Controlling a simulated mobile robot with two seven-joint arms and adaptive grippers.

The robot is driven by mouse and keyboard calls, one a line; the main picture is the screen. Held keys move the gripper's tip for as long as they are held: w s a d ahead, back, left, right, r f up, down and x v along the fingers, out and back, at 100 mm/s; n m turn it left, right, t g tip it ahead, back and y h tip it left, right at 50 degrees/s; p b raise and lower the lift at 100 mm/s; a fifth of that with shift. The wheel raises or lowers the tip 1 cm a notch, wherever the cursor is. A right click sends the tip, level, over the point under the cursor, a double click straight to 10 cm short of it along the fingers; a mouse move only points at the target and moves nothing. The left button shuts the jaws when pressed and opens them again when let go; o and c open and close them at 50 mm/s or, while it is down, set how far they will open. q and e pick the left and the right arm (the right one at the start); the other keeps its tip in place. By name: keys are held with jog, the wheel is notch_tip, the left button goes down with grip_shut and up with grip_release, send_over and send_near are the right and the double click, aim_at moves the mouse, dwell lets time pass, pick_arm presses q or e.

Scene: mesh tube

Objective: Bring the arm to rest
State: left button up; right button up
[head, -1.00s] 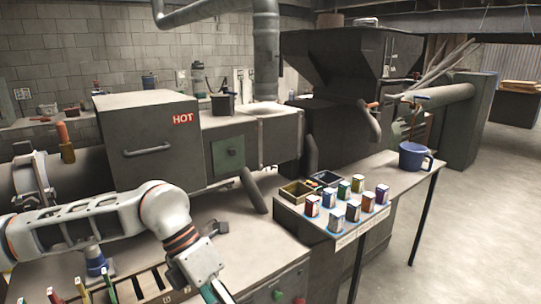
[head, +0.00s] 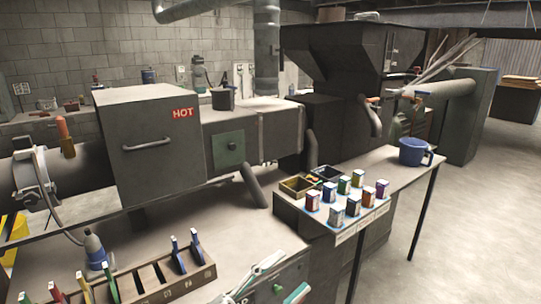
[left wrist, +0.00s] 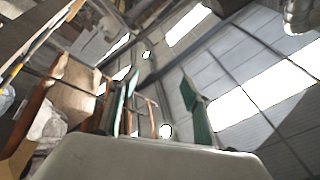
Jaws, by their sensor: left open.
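My left gripper (head: 282,278) shows at the bottom edge of the head view, in front of the workbench. Its two green-padded fingers are apart. In the left wrist view the green fingers of the gripper (left wrist: 158,100) point up towards the roof and bright skylights, with nothing between them. Most of my left arm is outside the head view. My right gripper is in neither view.
The wooden rack (head: 150,273) with coloured tools stands at the bench front, left of the gripper. A machine marked HOT (head: 150,145) stands behind. Open floor lies right.

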pick_arm(q)
jog(key=a+f+n+t+y, duration=0.2)
jog(key=a+f+n+y, duration=0.4)
jog(key=f, duration=0.4)
jog(key=a+f+n+t+y, duration=0.2)
jog(key=a+f+n+y, duration=0.35)
jog(key=f, duration=0.35)
jog(key=s+a+f+n+g+y, duration=0.2)
jog(key=s+a+f, duration=0.3)
jog(key=f, duration=0.3)
jog(key=s+a+f+n+g+y, duration=0.3)
jog(key=s+a+f, duration=0.3)
jog(key=s+f, duration=0.2)
jog(key=shift+a+f+n, duration=0.2)
jog(key=shift+f+n, duration=0.25)
jog(key=shift+f, duration=0.35)
jog(key=shift+c, duration=0.5)
